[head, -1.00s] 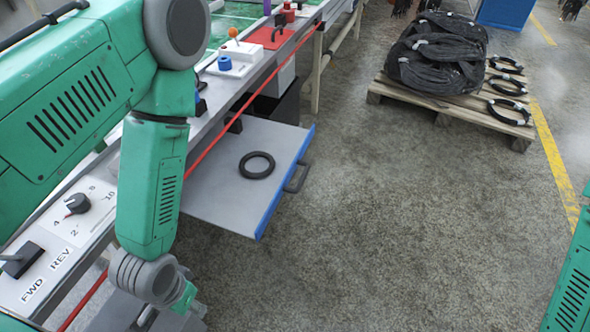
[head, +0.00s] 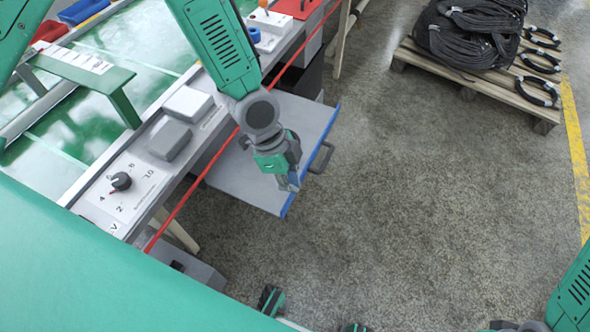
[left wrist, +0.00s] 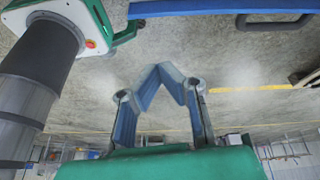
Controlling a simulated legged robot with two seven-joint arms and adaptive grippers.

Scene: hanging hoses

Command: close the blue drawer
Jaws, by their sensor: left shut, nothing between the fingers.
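The blue drawer (head: 232,178) is pulled out from under the workbench. It has a grey tray, a blue front edge and a dark handle (head: 321,158) on its outer side. My left gripper (head: 291,181) is shut and empty, in front of the drawer's front part in the head view; whether it touches the drawer I cannot tell. In the left wrist view the fingertips of my left gripper (left wrist: 160,72) meet, and the blue front edge (left wrist: 222,22) and handle cross the top, apart from the fingers.
The bench's red cord (head: 200,178) runs along its edge above the drawer. A control panel with a dial (head: 121,181) sits on the near bench. A pallet (head: 470,80) with black hose coils stands at upper right. The floor right of the drawer is clear.

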